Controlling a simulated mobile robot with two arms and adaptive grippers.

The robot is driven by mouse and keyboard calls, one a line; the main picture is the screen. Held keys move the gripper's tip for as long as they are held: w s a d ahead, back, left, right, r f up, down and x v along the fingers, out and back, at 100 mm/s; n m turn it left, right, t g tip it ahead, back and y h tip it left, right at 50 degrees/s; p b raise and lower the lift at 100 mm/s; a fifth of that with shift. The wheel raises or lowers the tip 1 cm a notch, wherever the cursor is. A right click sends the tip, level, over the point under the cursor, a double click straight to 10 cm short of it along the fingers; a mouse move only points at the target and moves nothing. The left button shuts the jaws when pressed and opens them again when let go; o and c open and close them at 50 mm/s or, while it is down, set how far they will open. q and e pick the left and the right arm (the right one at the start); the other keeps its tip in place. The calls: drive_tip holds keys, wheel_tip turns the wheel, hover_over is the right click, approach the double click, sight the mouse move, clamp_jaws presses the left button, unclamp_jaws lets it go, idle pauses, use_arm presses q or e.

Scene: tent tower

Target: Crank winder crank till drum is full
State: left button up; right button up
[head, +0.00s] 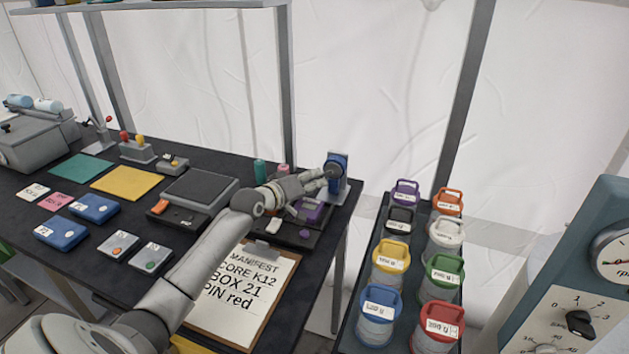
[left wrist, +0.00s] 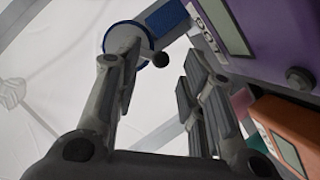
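The winder (head: 338,162) is a blue upright device on a grey base at the right end of the dark table. My left arm reaches across the table, and its gripper (head: 322,178) is at the winder's face. In the left wrist view the gripper (left wrist: 155,75) is open, its fingers apart. The winder's round blue-rimmed disc (left wrist: 125,38) shows beyond them, with a dark crank knob (left wrist: 160,58) in the gap between the fingertips. Neither finger clearly closes on the knob. How full the drum is cannot be told. My right gripper is not in view.
A purple box (head: 312,211) stands close below the gripper. A clipboard (head: 245,290) lies at the table's front. A digital scale (head: 195,195) is left of my forearm. A rack of colored canisters (head: 387,262) stands right, beyond a gap. A teal dial panel (head: 590,240) is far right.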

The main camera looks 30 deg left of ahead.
sight(328, 175)
use_arm(q)
drive_tip(key=shift+x, duration=1.1)
clamp_jaws()
